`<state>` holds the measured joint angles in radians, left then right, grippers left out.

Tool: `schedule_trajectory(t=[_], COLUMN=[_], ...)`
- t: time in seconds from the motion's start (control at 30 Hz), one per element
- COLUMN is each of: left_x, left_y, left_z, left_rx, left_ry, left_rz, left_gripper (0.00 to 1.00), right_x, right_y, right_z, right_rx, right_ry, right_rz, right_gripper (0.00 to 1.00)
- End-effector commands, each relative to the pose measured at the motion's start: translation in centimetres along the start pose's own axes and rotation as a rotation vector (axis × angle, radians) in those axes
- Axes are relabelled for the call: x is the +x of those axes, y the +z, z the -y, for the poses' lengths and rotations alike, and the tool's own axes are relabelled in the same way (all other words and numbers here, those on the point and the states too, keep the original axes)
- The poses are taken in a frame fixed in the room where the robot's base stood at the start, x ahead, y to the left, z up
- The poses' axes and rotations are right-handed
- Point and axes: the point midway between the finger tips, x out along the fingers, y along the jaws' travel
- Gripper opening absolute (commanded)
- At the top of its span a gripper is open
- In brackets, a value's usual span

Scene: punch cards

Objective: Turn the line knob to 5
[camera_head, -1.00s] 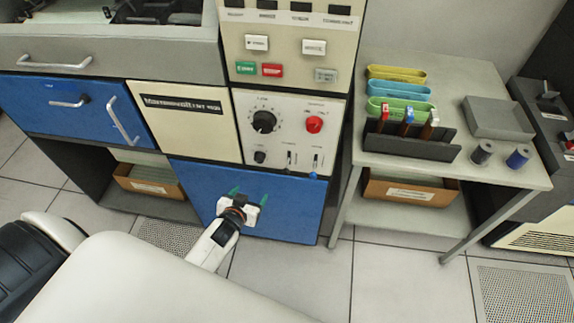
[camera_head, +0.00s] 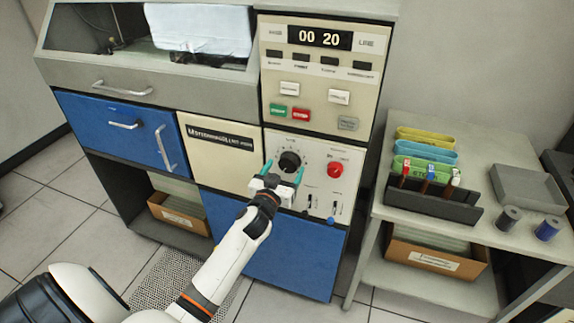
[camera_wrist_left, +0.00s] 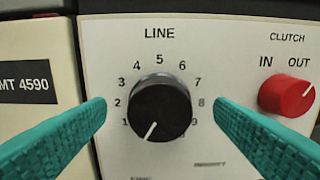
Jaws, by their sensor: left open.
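The black line knob (camera_head: 289,161) is on the cream control panel; it also shows in the left wrist view (camera_wrist_left: 160,108). Its white pointer line points down and slightly left, below the 1 on the dial. The 5 is printed above the knob, slightly left of the 6. My left gripper (camera_head: 284,172) is open, with its teal fingers on the left and right of the knob. In the left wrist view gaps show between both fingers and the knob. My right gripper is not in view.
The red clutch knob (camera_head: 335,170) is right of the line knob, with small switches (camera_head: 309,203) below. A display (camera_head: 320,38) above reads 00 20. A side table (camera_head: 388,210) with coloured trays and a card rack stands to the right.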

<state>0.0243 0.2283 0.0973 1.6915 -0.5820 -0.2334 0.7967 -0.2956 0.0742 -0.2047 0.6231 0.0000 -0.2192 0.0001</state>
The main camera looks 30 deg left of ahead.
Motion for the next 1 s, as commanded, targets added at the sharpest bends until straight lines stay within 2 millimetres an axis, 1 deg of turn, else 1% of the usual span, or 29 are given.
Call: schedule_trajectory(t=[0.03,0.1,0.2,0.3,0.53,0.57,0.8,0.83,1.0], left_x=[0.8,1.6,2.3,2.6,2.6,2.6,2.6,2.6,2.6], left_y=[0.0,0.0,-0.1,0.0,-0.1,-0.1,-0.1,-0.1,-0.1], left_z=[0.0,0.0,0.0,0.0,0.0,0.0,0.0,0.0,0.0], left_rx=[0.001,0.002,0.001,0.000,0.000,0.000,0.001,0.001,0.011], left_ry=[0.001,0.001,0.000,0.000,0.000,0.000,0.000,0.000,0.000], left_rz=[0.000,-0.001,-0.001,-0.001,-0.001,-0.001,-0.001,-0.001,-0.001], left_gripper=[0.77,0.77,0.77,0.77,0.77,0.74,0.34,0.33,0.33], right_x=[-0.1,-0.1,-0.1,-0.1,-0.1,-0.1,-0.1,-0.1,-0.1], right_y=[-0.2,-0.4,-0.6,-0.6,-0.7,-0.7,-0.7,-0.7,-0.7], right_z=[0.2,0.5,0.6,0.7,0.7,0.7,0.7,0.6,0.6], right_rx=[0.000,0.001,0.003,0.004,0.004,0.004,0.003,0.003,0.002], right_ry=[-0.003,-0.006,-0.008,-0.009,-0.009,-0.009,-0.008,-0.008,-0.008], right_rz=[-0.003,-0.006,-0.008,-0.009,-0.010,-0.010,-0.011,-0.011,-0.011], right_gripper=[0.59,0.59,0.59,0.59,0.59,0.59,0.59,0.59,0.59])
